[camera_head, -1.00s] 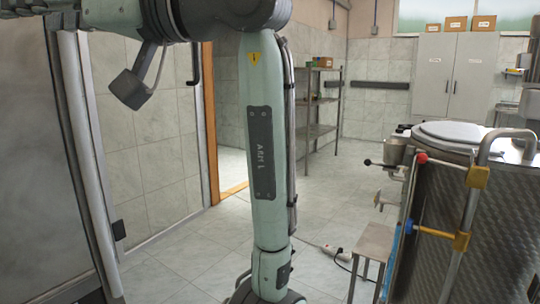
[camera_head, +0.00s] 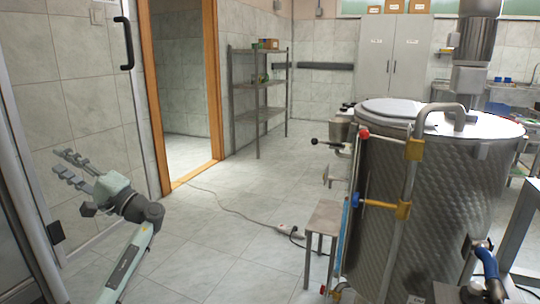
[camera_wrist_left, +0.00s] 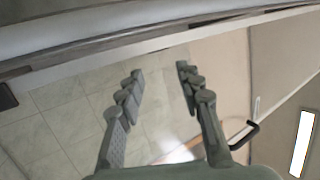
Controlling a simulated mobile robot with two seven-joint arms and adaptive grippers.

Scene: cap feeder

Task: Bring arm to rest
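My left gripper (camera_head: 68,167) is at the lower left of the head view, raised in front of the tiled wall and beside the door frame. Its two fingers stand apart with nothing between them. My right gripper does not show in either view.
A large steel kettle (camera_head: 420,215) with pipes and a blue-handled valve stands at the right. A small metal stool (camera_head: 325,215) is beside it. A shelf rack (camera_head: 258,110) and a grey cabinet (camera_head: 392,65) stand at the back. The middle floor is clear, apart from a cable.

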